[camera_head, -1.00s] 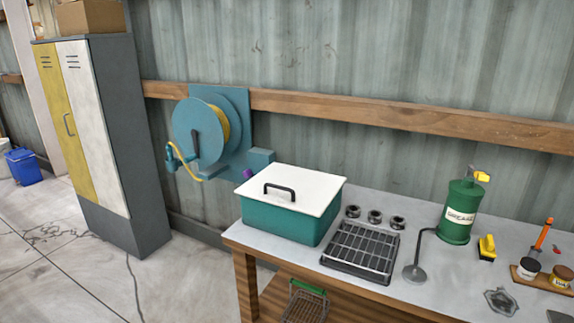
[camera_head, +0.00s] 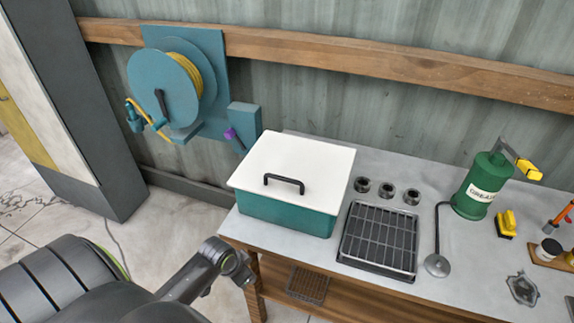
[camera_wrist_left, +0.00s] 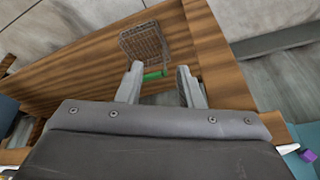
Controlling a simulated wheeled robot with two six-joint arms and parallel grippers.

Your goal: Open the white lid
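The white lid (camera_head: 297,166) lies flat and closed on the teal box (camera_head: 285,214), which stands at the left end of the workbench. A black handle (camera_head: 285,184) stands up from the lid near its front edge. In the head view my left arm comes in from the lower left, in front of and below the bench top, away from the lid. In the left wrist view my left gripper (camera_wrist_left: 159,80) is open, with empty space between its two fingers. The lid is not visible there. My right gripper is not in view.
The workbench (camera_head: 334,283) has a wooden lower shelf with a wire basket (camera_wrist_left: 146,42). Right of the box are a black grate (camera_head: 379,238), several dark rings, and a green grease can (camera_head: 480,186). A teal hose reel (camera_head: 166,88) hangs on the wall behind left.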

